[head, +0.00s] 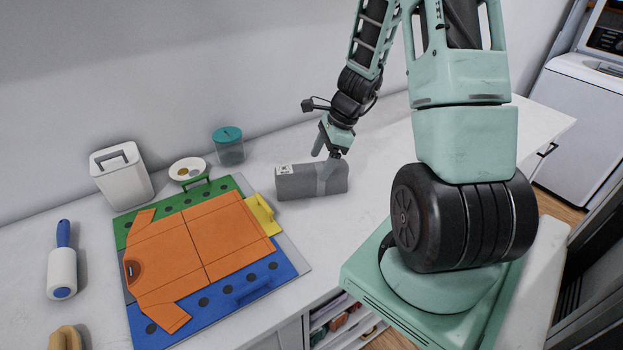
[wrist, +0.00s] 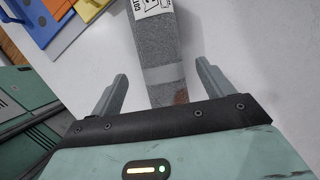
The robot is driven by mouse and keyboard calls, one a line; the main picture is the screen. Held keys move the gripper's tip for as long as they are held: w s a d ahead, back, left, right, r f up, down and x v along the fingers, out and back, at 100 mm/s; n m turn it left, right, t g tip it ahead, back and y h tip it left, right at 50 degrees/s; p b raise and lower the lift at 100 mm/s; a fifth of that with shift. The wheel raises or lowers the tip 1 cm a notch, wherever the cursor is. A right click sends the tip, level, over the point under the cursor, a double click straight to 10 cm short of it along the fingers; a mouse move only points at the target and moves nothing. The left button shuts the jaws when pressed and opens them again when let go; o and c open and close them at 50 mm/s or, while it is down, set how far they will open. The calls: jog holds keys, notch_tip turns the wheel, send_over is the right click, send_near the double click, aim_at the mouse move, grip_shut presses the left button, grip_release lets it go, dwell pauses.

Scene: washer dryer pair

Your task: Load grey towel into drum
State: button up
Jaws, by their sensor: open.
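The grey towel (head: 298,184) lies folded into a long block on the white counter, with a pale band around it and a printed label at its left end. My gripper (head: 331,158) is over the towel's right part, pointing down. In the wrist view the towel (wrist: 158,48) runs between the two open fingers of my gripper (wrist: 160,82), with space on both sides. I cannot tell how far the fingertips are above the counter. The white washer or dryer (head: 580,125) stands at the far right; no drum opening is clearly visible.
An orange shirt (head: 195,245) lies on a coloured folding board (head: 285,272) left of the towel. Counter (head: 385,160) right of the towel is clear.

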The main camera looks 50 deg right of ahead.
aim_at(311, 176)
jog(key=shift+p+x, duration=0.4)
jog(key=shift+x, duration=2.75)
jog(key=shift+w, duration=0.15)
jog(key=shift+c, duration=0.3)
jog(key=c, duration=1.3)
jog(key=shift+r, duration=0.1)
